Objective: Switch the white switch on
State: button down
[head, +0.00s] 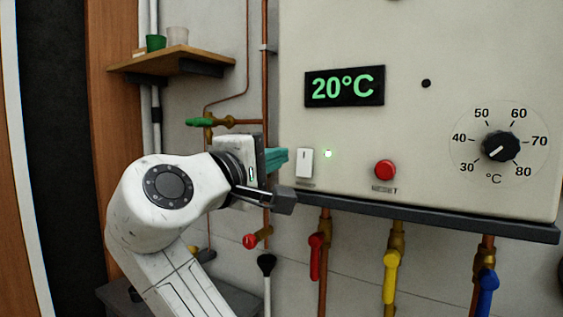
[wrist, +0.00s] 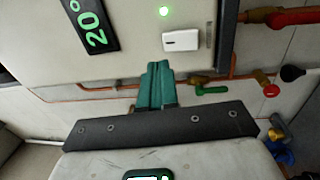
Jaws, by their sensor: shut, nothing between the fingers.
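The white switch (head: 304,163) is an upright rocker near the lower left edge of the cream panel. It also shows in the wrist view (wrist: 182,39), unobstructed. I cannot tell which end of it is pressed in. My gripper (head: 283,158) has teal fingers, shut together and empty. Its tips are just left of the switch in the head view; in the wrist view the fingers (wrist: 157,70) point toward the panel, with a gap of picture below the switch.
The panel has a 20°C display (head: 345,86), a red button (head: 385,169) and a dial (head: 500,146). Red (head: 316,257), yellow (head: 390,277) and blue (head: 487,292) valve handles hang below its dark ledge (head: 430,219). A green-handled valve (head: 207,122) and shelf (head: 170,62) are left.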

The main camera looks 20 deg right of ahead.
jog(key=s+a+r+b, duration=0.1)
jog(key=s+a, duration=0.3)
jog(key=a, duration=0.1)
jog(key=shift+a, duration=0.3)
jog(key=w+d+f+g+y, duration=0.1)
jog(key=w+d+f+y, duration=0.15)
jog(key=f, duration=0.85)
jog(key=w+d+f+y, duration=0.1)
jog(key=d+f+y, duration=0.2)
jog(key=f, duration=0.7)
jog(key=s+d+f+m+g+y, duration=0.1)
jog(key=s+d+f+g+y, duration=0.15)
jog(key=f, duration=0.75)
jog(key=s+d+f+g+y, duration=0.1)
jog(key=s+d+f, duration=0.25)
jog(key=f, duration=0.75)
jog(key=s+d+f+m+g+y, duration=0.1)
jog(key=s+f+m+g+y, duration=0.1)
jog(key=s+f, duration=0.5)
jog(key=s+d+f+m+g+y, duration=0.1)
jog(key=s+f, duration=0.6)
jog(key=s, duration=0.7)
jog(key=s+d+f+m+g+y, duration=0.1)
jog(key=s+f+m+g+y, duration=0.1)
jog(key=s+f, duration=0.6)
jog(key=shift+s+d+m+g+y, duration=0.15)
jog(key=shift+s+m+g+y, duration=0.2)
jog(key=shift+s+m+y, duration=0.65)
jog(key=shift+s+h, duration=0.2)
jog(key=shift+h, duration=0.1)
